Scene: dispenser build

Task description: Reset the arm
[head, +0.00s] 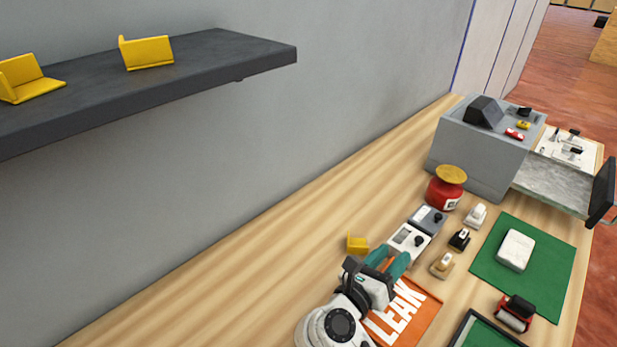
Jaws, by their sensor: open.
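My gripper (391,260) is at the lower middle of the head view, at the end of my white and grey arm. Its two teal fingers are apart, and I see nothing held between them. It is low over the wooden worktop (250,270), above the upper left part of an orange sheet marked LEAK (410,312). A small yellow block (357,243) is just left of the fingers. A white-faced device (409,239) is just beyond the fingertips; I cannot tell whether they touch it.
A grey device (428,219), a red canister (446,190) and several small dispensers stand beyond. A green mat (555,270) bears a white block (515,250). A grey cabinet (470,155) has an open drawer (555,182). A dark shelf (215,65) overhangs the left; the worktop below is clear.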

